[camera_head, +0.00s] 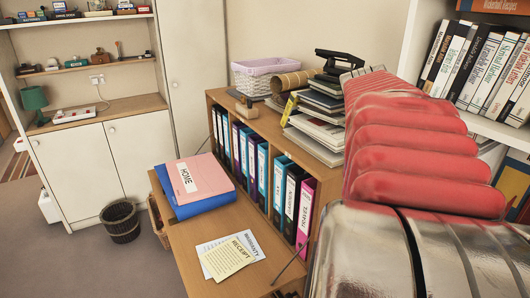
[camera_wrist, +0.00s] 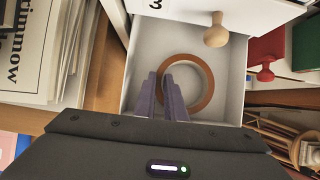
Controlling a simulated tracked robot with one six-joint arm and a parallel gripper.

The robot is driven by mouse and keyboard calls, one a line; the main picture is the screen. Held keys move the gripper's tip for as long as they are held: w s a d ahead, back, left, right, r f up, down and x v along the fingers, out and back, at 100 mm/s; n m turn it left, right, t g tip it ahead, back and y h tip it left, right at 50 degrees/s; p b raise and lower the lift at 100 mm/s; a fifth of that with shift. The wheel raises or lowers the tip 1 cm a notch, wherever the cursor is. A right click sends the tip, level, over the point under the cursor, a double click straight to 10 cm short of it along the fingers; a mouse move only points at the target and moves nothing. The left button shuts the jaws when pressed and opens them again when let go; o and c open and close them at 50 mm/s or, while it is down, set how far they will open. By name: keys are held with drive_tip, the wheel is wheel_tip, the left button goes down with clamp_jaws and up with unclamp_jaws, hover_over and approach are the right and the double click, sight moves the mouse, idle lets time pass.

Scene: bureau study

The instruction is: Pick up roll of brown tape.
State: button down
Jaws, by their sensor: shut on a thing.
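The roll of brown tape (camera_wrist: 210,82) is a flat ring with a pale inner rim, inside the open white drawer (camera_wrist: 235,100) in the wrist view. My gripper (camera_wrist: 161,78) reaches down at the left part of the ring, with one finger outside it and one in its hole. It is shut on the ring's left wall. Part of that wall is hidden behind the fingers. I cannot tell whether the roll touches the drawer floor. In the head view neither the tape nor my gripper shows.
A wooden knob (camera_wrist: 216,36) sits on a white front above the drawer. Papers (camera_wrist: 35,50) lie at left; a red stamp-like object (camera_wrist: 264,60) and sticks (camera_wrist: 265,125) stand at right. The head view shows a wooden bureau with binders (camera_head: 262,172) and a wicker basket (camera_head: 262,75).

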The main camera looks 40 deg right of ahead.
drive_tip(key=shift+r, duration=0.45)
drive_tip(key=shift+a, duration=0.1)
drive_tip(key=shift+h, duration=0.4)
drive_tip(key=shift+a+f+h, duration=0.1)
drive_tip(key=shift+h, duration=0.8)
drive_tip(key=shift+h, duration=0.3)
drive_tip(key=a+r, duration=0.4)
drive_tip(key=r, duration=0.7)
drive_tip(key=w+a+y, duration=0.1)
drive_tip(key=w+a, duration=0.1)
drive_tip(key=a, duration=0.8)
drive_tip(key=w+a+r+y, duration=0.1)
drive_tip(key=w+a+y, duration=0.1)
drive_tip(key=a, duration=0.8)
drive_tip(key=shift+r, duration=0.25)
